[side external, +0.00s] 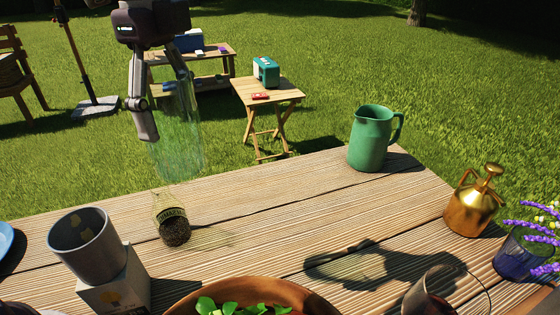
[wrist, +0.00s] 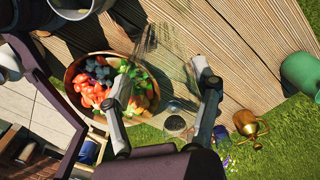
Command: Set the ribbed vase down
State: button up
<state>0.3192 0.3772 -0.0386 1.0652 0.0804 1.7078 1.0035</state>
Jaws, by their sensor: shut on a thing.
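The ribbed vase (side external: 178,152) is clear, greenish glass with upright ribs. In the side view it hangs nearly upright between the fingers of my gripper (side external: 170,108), which is shut on it. The vase's lower end overlaps the far edge of the wooden table (side external: 290,205) in the picture, and it appears to be held above the boards. In the wrist view the vase shows only as faint clear streaks (wrist: 150,42) between and beyond the fingertips of my gripper (wrist: 164,82). Its exact outline and base are hard to make out there.
A labelled jar (side external: 171,225) stands below the vase in the side view. A grey cup (side external: 87,245) on a box, a bowl of produce (side external: 310,292), a green pitcher (side external: 368,142), a brass mister (side external: 468,210) and a blue flower pot (side external: 522,255) surround clear boards mid-table.

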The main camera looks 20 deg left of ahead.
jog(key=a+n, duration=0.2)
jog(key=a, duration=1.8)
jog(key=f, duration=1.3)
jog(key=s+f, duration=0.1)
jog(key=f, duration=0.6)
jog(key=shift+a, duration=0.1)
jog(key=shift+f, duration=0.1)
jog(key=o, duration=1.2)
jog(key=shift+o, duration=0.2)
